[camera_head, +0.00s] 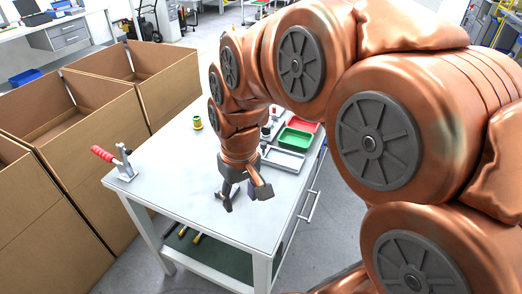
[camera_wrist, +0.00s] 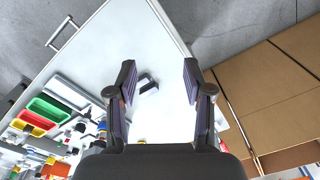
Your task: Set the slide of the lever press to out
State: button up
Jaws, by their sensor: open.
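A grey metal device with a red lever handle (camera_head: 103,153) stands at the left edge of the white table; I take it for the lever press. Its grey upright body (camera_head: 125,163) shows in the head view, but the slide's position is too small to tell. In the wrist view a red piece, perhaps its handle (camera_wrist: 222,122), shows beside the right finger, mostly hidden. My gripper (camera_head: 246,194) is open and empty, pointing down over the table, well to the right of the device. The wrist view shows its fingers apart (camera_wrist: 159,70), with a small dark block (camera_wrist: 147,84) between them.
A green tray (camera_head: 295,138), a red tray (camera_head: 306,126) and a grey tray (camera_head: 283,160) lie at the table's right side. A yellow-green spool (camera_head: 197,122) stands farther back. Cardboard boxes (camera_head: 95,125) stand along the left. The table between device and gripper is clear.

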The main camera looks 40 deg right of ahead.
jog(key=w+d+f+m+t+b, duration=0.1)
jog(key=w+d+f+b, duration=0.1)
jog(key=w+d, duration=0.4)
jog(key=w+d+f+t+b, duration=0.1)
jog(key=w+d+f+b, duration=0.2)
jog(key=w, duration=0.5)
jog(key=m+t+h+b, duration=0.1)
jog(key=m+t+b, duration=0.1)
jog(key=b, duration=0.1)
send_near(264, 143)
notch_tip(264, 143, down, 3)
jog(key=shift+h, duration=0.3)
jog(key=shift+w+x, duration=0.2)
jog(key=shift+x, duration=1.05)
jog(key=shift+w+x, duration=0.15)
jog(key=shift+x, duration=1.15)
jog(key=shift+w+x, duration=0.2)
jog(key=shift+x, duration=1.05)
jog(key=shift+a+r, duration=0.15)
jog(key=shift+a, duration=0.05)
grip_shut()
jog(key=shift+n, duration=0.3)
